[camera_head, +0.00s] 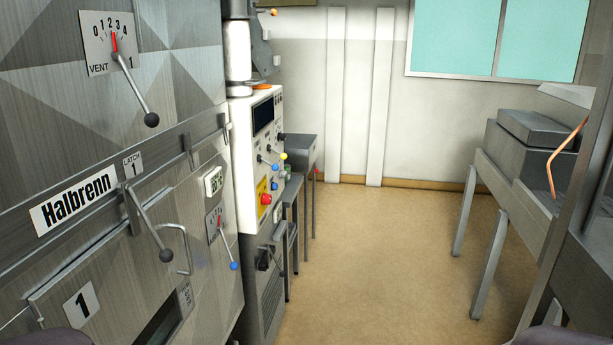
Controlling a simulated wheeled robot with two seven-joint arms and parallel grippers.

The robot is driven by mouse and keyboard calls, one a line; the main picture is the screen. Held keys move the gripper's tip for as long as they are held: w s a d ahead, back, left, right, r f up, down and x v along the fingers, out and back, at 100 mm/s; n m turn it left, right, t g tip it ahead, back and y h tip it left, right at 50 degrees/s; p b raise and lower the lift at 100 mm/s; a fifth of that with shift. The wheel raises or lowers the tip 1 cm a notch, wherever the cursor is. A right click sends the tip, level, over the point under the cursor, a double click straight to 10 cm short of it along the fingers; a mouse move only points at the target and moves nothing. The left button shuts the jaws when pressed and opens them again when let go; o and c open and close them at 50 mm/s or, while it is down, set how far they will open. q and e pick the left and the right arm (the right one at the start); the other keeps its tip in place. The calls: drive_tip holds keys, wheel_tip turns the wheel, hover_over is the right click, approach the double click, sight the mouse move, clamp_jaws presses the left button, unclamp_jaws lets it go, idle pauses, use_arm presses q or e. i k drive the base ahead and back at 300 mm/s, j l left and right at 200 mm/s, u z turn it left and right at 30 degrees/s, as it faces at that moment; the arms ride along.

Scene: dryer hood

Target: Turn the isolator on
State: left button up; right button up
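A white control cabinet (244,165) stands beyond the large metal machine. A black handle (263,259) sits low on its grey lower part; it may be the isolator, but no label is readable and its on or off position cannot be told. Above it a red button (265,199) sits on a yellow plate, with levers with yellow and blue knobs beside it and a dark display (263,115) higher up. Neither of my grippers is in view; only dark rounded parts, possibly of my arms, show at the bottom corners.
The metal machine (70,150) fills the left side; its levers with black knobs (151,119) and a blue-knobbed lever (234,266) stick out. Grey benches (535,130) stand on the right. The tan floor (385,255) between is clear.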

sight(266, 198)
drive_tip(key=i+l+z, duration=0.35)
drive_tip(key=i, duration=0.6)
drive_tip(key=i+z, duration=0.3)
drive_tip(key=i, duration=0.7)
drive_tip(key=i+l+u, duration=0.1)
drive_tip(key=i+u, duration=0.25)
drive_tip(key=i+l+u, duration=0.35)
drive_tip(key=i, duration=0.2)
drive_tip(key=i+l+u, duration=0.55)
drive_tip(key=u, duration=0.2)
drive_tip(key=i+l+u, duration=0.35)
drive_tip(key=l+u, duration=0.4)
drive_tip(key=i+l+u, duration=0.15)
drive_tip(key=l+u, duration=0.95)
drive_tip(key=i+l, duration=0.05)
